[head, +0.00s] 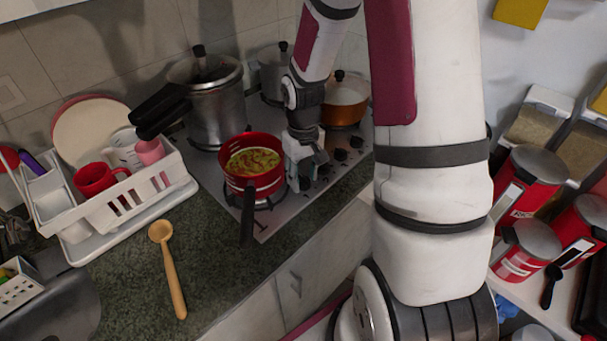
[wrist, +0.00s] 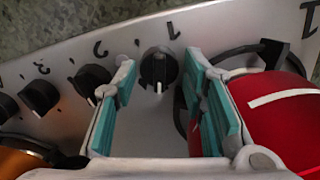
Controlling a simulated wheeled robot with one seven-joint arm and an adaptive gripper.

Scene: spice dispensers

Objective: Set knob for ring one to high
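The stove top (head: 272,222) carries a row of black knobs along its front edge. My gripper (head: 303,180) is low over this row, just right of the red pot (head: 254,183). In the wrist view my gripper (wrist: 161,82) is open, with a teal-padded finger on each side of the end knob (wrist: 158,68). A gap shows between the knob and each finger. The knob's white mark points toward the bottom of the picture. Other knobs (wrist: 92,80) (wrist: 40,95) stand to the left.
A pressure cooker (head: 215,110) and an orange pan (head: 345,97) stand behind. A dish rack (head: 115,205) and wooden spoon (head: 170,270) lie left.

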